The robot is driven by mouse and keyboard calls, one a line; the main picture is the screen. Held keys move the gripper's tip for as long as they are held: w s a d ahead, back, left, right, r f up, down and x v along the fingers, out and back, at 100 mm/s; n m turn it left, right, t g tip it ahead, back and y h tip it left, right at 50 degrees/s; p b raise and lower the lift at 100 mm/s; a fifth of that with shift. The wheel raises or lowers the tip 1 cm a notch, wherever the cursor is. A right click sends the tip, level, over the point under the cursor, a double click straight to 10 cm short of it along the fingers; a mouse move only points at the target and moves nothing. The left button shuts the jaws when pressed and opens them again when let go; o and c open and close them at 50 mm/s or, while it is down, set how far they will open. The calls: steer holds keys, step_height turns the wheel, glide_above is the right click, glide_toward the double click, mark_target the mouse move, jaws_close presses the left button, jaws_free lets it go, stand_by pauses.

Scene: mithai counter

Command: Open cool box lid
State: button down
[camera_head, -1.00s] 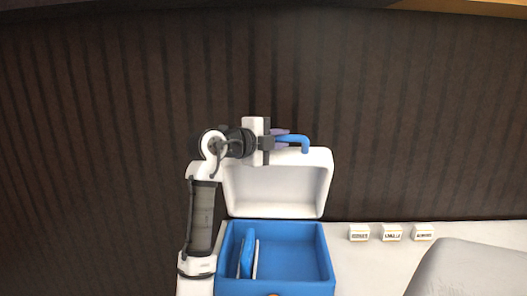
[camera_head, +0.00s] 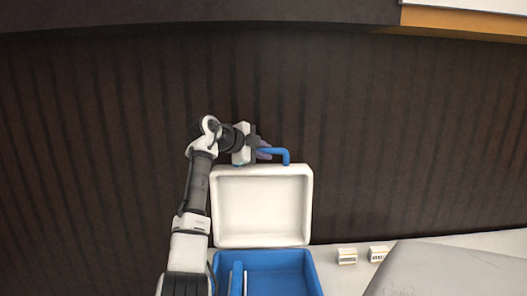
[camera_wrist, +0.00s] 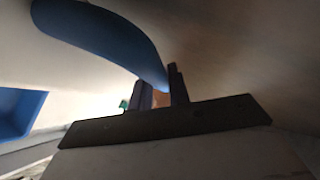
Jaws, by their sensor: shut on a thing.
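The cool box has a blue inside (camera_head: 270,270) and a white lid (camera_head: 262,205). The lid stands raised at the back, close to upright, with its pale inner face towards the head camera. A blue bent handle (camera_head: 282,152) is at the lid's top edge. My gripper (camera_head: 258,150) is shut on the handle's left part. In the wrist view the blue handle (camera_wrist: 105,35) runs down to my gripper's fingers (camera_wrist: 160,92). The box's blue inside also shows at the left of the wrist view (camera_wrist: 18,110). The box's front is cut off by the head frame.
Upright thin pieces stand in the left of the box, one of them blue (camera_head: 237,279). Small white labelled blocks (camera_head: 347,256) stand on the pale counter to the right. A large grey-white surface (camera_head: 445,272) fills the lower right. A dark ribbed wall (camera_head: 420,130) stands behind.

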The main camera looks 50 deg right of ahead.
steer(key=shift+w+d+f+y, duration=0.2)
steer(key=shift+w+d+y, duration=0.1)
steer(key=shift+w+d, duration=0.1)
stand_by(0.3)
steer(key=c, duration=1.3)
jaws_free()
steer(key=shift+a, duration=0.1)
steer(key=b+v, duration=0.4)
steer(key=v, duration=0.9)
steer(key=shift+w+a+r, duration=0.1)
steer(key=shift+a+r, duration=0.05)
steer(key=shift+a, duration=0.1)
